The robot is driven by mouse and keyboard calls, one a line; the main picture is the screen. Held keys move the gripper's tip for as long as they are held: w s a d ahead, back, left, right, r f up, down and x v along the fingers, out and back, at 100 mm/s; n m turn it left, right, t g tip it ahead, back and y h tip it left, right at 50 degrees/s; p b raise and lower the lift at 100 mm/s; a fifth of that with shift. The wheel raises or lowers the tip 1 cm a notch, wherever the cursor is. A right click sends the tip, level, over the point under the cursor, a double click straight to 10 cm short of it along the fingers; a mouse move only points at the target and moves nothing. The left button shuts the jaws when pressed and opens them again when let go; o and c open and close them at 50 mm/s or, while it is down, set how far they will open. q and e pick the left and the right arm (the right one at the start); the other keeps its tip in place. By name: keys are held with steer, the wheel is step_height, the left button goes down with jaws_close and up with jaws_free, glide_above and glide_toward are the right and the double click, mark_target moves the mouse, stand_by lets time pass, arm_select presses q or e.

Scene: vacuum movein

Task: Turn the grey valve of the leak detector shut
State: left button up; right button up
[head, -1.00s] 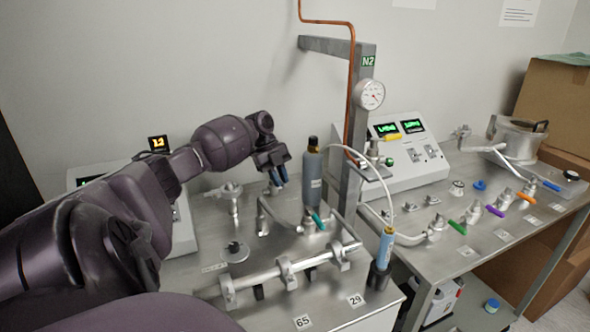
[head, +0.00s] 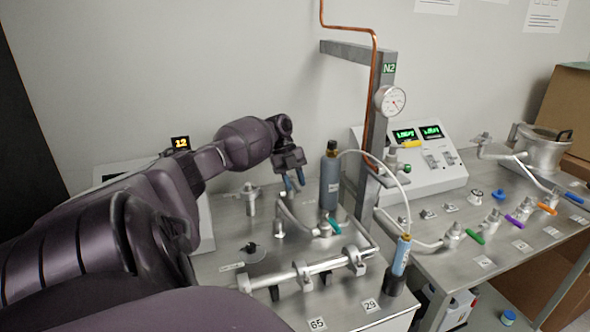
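A valve with a teal handle (head: 334,226) sits at the foot of the bottle. A small black knob on a round plate (head: 250,248) is on the bench top. I cannot tell which part is the leak detector's grey valve. My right gripper is not in view.
A horizontal metal pipe (head: 310,268) runs along the bench front. An N2 post (head: 378,120) with a gauge (head: 390,101) rises behind. A blue cylinder (head: 401,256) with a white hose stands right. The right bench (head: 470,260) carries valves with coloured handles.

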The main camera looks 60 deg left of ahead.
arm_select(q)
steer(key=shift+o, duration=0.6)
steer(key=w+v, duration=0.1)
steer(key=v, duration=0.9)
steer(key=shift+s+a+r, duration=0.2)
steer(key=shift+s+r, duration=0.15)
steer(key=shift+s, duration=0.2)
